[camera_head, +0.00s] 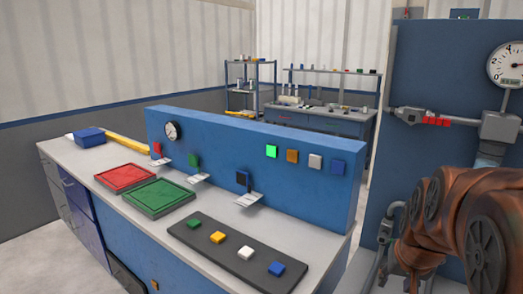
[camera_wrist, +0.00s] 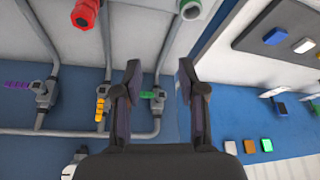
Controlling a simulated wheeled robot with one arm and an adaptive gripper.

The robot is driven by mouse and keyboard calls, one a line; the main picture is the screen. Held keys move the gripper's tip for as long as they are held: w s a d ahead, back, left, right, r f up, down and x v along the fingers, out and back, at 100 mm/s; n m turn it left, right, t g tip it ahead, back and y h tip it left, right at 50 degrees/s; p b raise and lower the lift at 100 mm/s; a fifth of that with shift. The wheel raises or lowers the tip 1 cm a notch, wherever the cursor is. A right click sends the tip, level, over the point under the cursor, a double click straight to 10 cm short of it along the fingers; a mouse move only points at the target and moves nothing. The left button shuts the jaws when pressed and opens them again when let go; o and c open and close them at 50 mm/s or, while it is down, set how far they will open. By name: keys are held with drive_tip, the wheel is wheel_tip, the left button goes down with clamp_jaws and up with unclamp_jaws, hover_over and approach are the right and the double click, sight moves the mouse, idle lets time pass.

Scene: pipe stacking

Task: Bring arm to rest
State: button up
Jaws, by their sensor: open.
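My gripper (camera_wrist: 158,78) is open and empty in the wrist view, its two dark fingers apart with blue panel behind them. In the head view my orange-brown arm is folded at the lower right, in front of the blue cabinet, and the gripper itself cannot be made out there. No object is between the fingers.
The blue cabinet (camera_head: 430,60) with a gauge (camera_head: 508,64) and a red-handled valve (camera_head: 436,121) stands at the right. A bench holds a red tray (camera_head: 125,177), a green tray (camera_head: 158,197) and a dark button strip (camera_head: 238,252). Pipes with valves (camera_wrist: 42,95) are near the gripper.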

drive_tip(key=s+a+f+n+g+y+p, duration=0.1)
drive_tip(key=s+a+n+g+p, duration=0.1)
drive_tip(key=s+a, duration=0.5)
drive_tip(key=s+a+f+n+g+p, duration=0.1)
drive_tip(key=s+a, duration=0.5)
drive_tip(key=s, duration=0.6)
drive_tip(key=n+g+p, duration=0.1)
drive_tip(key=n+g, duration=0.1)
drive_tip(key=g, duration=0.1)
drive_tip(key=shift+s+a+y, duration=0.35)
drive_tip(key=shift+y, duration=0.05)
drive_tip(key=shift+d, duration=0.15)
